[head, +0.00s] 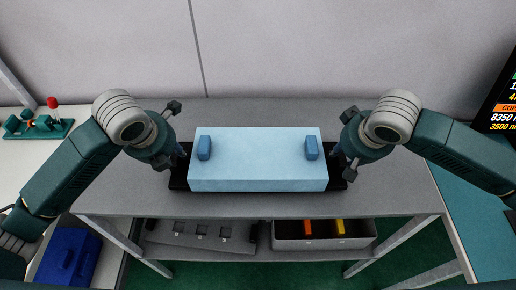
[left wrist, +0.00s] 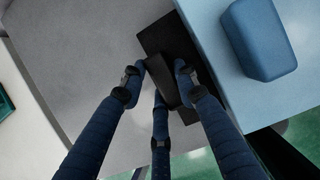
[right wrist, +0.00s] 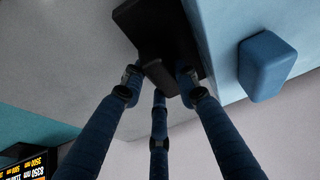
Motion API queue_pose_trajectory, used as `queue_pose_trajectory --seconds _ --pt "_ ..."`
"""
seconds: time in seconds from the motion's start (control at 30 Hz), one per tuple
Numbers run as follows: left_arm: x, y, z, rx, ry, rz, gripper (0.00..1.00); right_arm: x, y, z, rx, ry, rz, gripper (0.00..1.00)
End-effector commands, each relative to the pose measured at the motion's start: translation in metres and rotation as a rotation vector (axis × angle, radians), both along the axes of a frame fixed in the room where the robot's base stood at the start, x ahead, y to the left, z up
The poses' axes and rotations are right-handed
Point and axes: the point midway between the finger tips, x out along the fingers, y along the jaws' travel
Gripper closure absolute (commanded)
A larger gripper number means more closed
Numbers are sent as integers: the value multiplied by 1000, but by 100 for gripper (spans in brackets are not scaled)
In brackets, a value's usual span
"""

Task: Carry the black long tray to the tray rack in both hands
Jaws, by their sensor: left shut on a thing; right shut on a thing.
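The black long tray (head: 180,180) is at the grey table, with a light blue block (head: 258,172) on it. The block has two darker blue knobs on its top. My left gripper (head: 180,153) is shut on the tray's left end; the tray end (left wrist: 165,45) shows between its fingers in the left wrist view. My right gripper (head: 340,155) is shut on the tray's right end; that end (right wrist: 155,30) shows between the fingers in the right wrist view. The tray's middle is hidden under the block. I cannot tell whether the tray touches the table.
The grey table (head: 255,113) has free room around the tray. On its lower shelf are a grey bin (head: 290,243) with orange and yellow things and a grey part (head: 200,236). A blue box (head: 68,258) is at lower left. A screen (head: 500,105) stands at right.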

Motion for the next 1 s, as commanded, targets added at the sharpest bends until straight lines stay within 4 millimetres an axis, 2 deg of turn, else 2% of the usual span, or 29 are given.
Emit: queue_pose_trajectory --seconds 0.27,0.3,0.37,0.73,0.87,1.0 --pt "2 1 -13 -2 -9 5 100 2 0 -13 2 -9 -4 100" --pt "0 1 -13 0 -1 3 62 0 -1 -13 0 0 -4 62" --pt "0 1 -13 0 0 3 51 0 -1 -13 -1 0 -4 51" --pt "-1 0 -8 1 -2 0 51 0 0 -13 0 0 -1 51" --pt "-7 1 10 2 -6 0 51 0 0 -13 0 0 0 51" --pt "-19 1 38 2 -8 0 51 0 0 -13 0 0 0 51"
